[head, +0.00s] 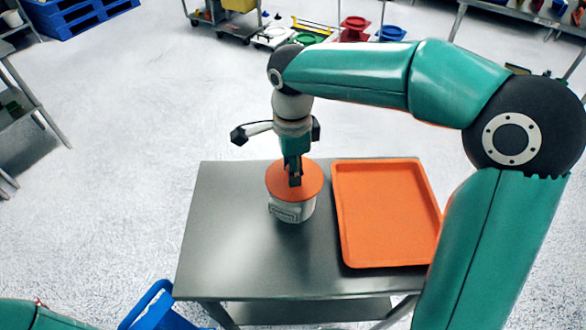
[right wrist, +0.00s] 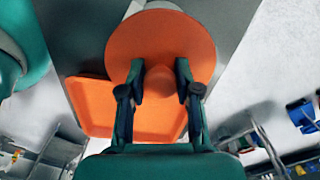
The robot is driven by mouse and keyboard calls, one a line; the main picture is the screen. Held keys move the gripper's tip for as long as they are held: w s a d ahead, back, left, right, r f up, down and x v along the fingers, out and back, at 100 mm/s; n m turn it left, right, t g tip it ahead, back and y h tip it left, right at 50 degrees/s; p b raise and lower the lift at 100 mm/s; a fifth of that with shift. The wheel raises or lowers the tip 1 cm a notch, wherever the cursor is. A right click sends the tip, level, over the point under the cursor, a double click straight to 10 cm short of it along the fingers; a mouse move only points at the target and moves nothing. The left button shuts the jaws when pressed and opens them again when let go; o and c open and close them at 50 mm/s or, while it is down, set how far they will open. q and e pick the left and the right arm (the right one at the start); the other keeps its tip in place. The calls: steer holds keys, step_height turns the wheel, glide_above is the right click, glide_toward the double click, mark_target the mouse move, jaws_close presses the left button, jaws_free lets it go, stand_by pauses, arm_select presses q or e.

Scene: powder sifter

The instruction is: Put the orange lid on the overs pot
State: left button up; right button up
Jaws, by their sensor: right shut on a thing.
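The orange lid (head: 310,190) is a round disc with a knob, held level in the head view at the top of the white overs pot (head: 307,212). The pot stands upright on the steel table, with a label on its front. The lid hides the pot's rim, so I cannot tell whether it is seated or just above. My right gripper (head: 295,178) points straight down and is shut on the lid's knob. In the right wrist view, the fingers (right wrist: 160,84) stand on either side of the knob, and the lid (right wrist: 160,35) spreads beyond them. My left gripper is out of view.
An empty orange tray (head: 385,215) lies on the right of the steel table (head: 220,240). The table's left and front are bare. A blue crate (head: 160,308) stands by the front left corner. Shelves and carts with containers stand farther back.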

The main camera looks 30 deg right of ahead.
steer(key=shift+f, duration=0.25)
steer(key=o, duration=0.9)
steer(key=shift+r, duration=0.15)
step_height(320, 180, up, 12)
steer(key=shift+f+p, duration=0.1)
steer(key=shift+p, duration=0.55)
